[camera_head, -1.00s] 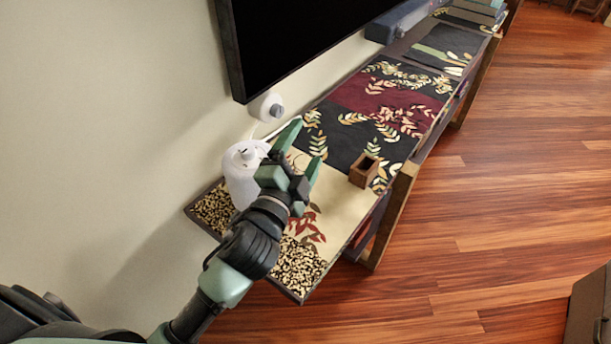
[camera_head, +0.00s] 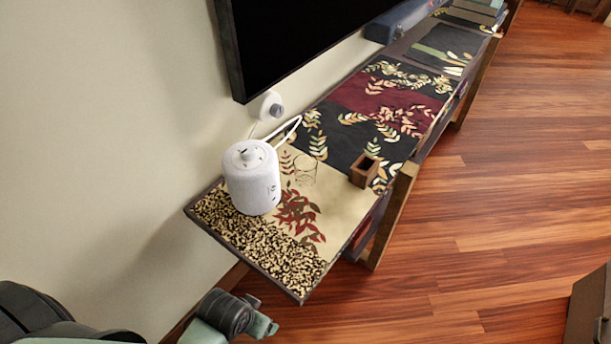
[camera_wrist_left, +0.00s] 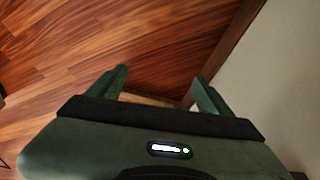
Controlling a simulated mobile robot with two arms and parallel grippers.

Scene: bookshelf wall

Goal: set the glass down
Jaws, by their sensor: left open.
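The clear glass (camera_head: 305,169) stands upright on the cream end of the patterned runner, between the white kettle (camera_head: 252,180) and the small wooden box (camera_head: 364,170). It is faint and nothing touches it. My left gripper (camera_wrist_left: 160,76) is open and empty in the wrist view, with its two green fingers apart above the floor. In the head view my left arm is low at the bottom edge, below the shelf's near end and well apart from the glass. My right gripper is in neither view.
The long low shelf (camera_head: 300,296) runs along the wall, with a dark screen (camera_head: 300,40) above it. A white round object (camera_head: 266,105) is on the wall behind the kettle. Wooden floor (camera_head: 500,200) lies open to the right.

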